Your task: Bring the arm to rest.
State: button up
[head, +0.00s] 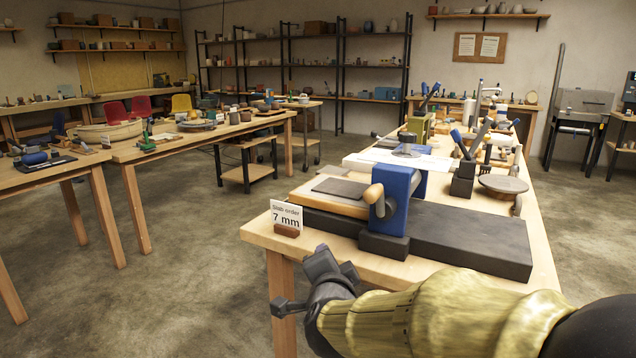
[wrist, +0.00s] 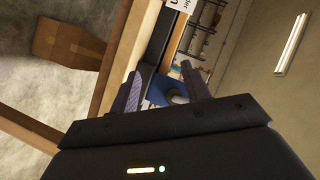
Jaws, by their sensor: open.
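My arm (head: 430,325), in a yellowish sleeve, reaches in from the lower right of the head view. My gripper (head: 297,284) is at its end, in front of the near table edge. In the wrist view my gripper (wrist: 160,84) has its two dark fingers apart, with nothing held between them. The blue slab roller (head: 398,205) on the table is beyond the gripper, apart from it.
The near worktable (head: 262,236) carries a dark slab bed (head: 470,235), a "Slab order 7 mm" card (head: 286,214) and several tools. Side tables (head: 125,154) stand at left. The concrete floor (head: 195,265) between them is clear. A cardboard box (wrist: 68,43) shows in the wrist view.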

jog(key=s+d+f+n+g, duration=0.6)
jog(key=s+d+f, duration=0.1)
jog(key=s+f, duration=0.25)
jog(key=s+d+f+n+g, duration=0.65)
jog(key=s+f, duration=0.25)
jog(key=f, duration=0.2)
jog(key=w+p+v, duration=0.3)
jog(key=p+v, duration=0.9)
jog(key=w+r+p+v, duration=0.1)
jog(key=w+p+v, duration=0.1)
jog(key=p+v, duration=1)
jog(key=w+r+p+v, duration=0.1)
jog(key=w+p+v, duration=0.2)
jog(key=p+v, duration=0.9)
jog(key=shift+w+a+r+p, duration=0.35)
jog(key=shift+w+p, duration=0.25)
jog(key=shift+p, duration=0.45)
